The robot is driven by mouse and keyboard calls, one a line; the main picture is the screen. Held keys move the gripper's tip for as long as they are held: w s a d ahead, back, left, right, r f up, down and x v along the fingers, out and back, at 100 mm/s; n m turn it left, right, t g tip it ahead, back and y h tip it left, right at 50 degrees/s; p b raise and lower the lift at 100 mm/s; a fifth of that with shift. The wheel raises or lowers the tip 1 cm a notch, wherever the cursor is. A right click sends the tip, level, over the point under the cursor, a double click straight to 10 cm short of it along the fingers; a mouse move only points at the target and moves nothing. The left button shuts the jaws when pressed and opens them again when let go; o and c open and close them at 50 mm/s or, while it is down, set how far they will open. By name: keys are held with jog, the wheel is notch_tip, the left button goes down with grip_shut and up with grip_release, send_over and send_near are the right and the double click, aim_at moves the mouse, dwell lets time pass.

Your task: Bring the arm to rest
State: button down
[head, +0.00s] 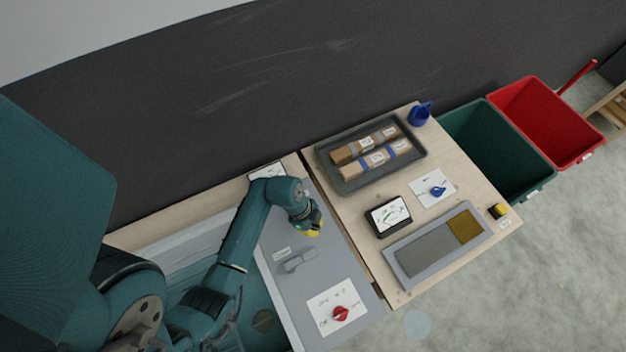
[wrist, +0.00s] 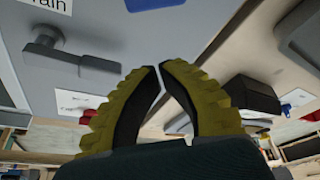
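My gripper (head: 313,226), with yellow fingers, is above the grey panel (head: 338,260) at the end of my teal arm. In the wrist view its two ribbed yellow fingers (wrist: 158,68) have dark inner pads and their tips nearly meet, with only a thin gap. Nothing is held between them. The grey lever handle (head: 298,262) lies on the panel just below the gripper in the head view, apart from it. It also shows at the upper left of the wrist view (wrist: 75,63).
A red knob (head: 341,314) sits on a white card nearer the front. On the wooden table to the right are a dark tray (head: 341,184) with wrapped packages, a gauge (head: 388,215), a blue knob (head: 437,191) and a blue mug (head: 419,115). Green (head: 500,145) and red (head: 545,120) bins stand beyond.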

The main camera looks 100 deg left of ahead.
jog(key=v, duration=0.6)
